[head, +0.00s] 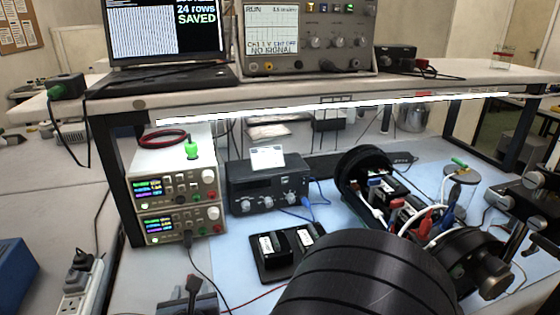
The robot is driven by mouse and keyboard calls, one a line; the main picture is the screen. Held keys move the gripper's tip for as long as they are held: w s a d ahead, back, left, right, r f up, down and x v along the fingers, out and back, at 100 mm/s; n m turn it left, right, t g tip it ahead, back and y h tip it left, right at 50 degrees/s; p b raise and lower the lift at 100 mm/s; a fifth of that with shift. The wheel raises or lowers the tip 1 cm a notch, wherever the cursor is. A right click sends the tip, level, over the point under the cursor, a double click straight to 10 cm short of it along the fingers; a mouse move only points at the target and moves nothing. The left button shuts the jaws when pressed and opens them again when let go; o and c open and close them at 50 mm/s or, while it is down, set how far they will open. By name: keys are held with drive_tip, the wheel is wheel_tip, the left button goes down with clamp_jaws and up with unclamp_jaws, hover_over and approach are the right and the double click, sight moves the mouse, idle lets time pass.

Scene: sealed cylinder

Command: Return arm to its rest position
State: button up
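I cannot make out my gripper or its fingertips in the head view. A large black ribbed cylinder (365,280) fills the bottom centre and hides part of the blue mat behind it. Behind it, an electronics assembly (395,195) with wires and red clips lies between a black end ring (350,165) and a round black part (468,258). At the right edge stands dark apparatus (535,200) with a metal rod; I cannot tell what it is.
A shelf (300,88) above carries a laptop (165,35) reading "SAVED" and an oscilloscope (308,38). Cables cross the mat; its front left is fairly clear.

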drive_tip(key=x, duration=0.5)
drive_tip(key=shift+w+f+b, duration=0.25)
drive_tip(key=shift+f+b, duration=0.05)
drive_tip(key=shift+f, duration=0.4)
drive_tip(key=shift+s+b, duration=0.15)
drive_tip(key=shift+b, duration=0.3)
drive_tip(key=shift+r, duration=0.1)
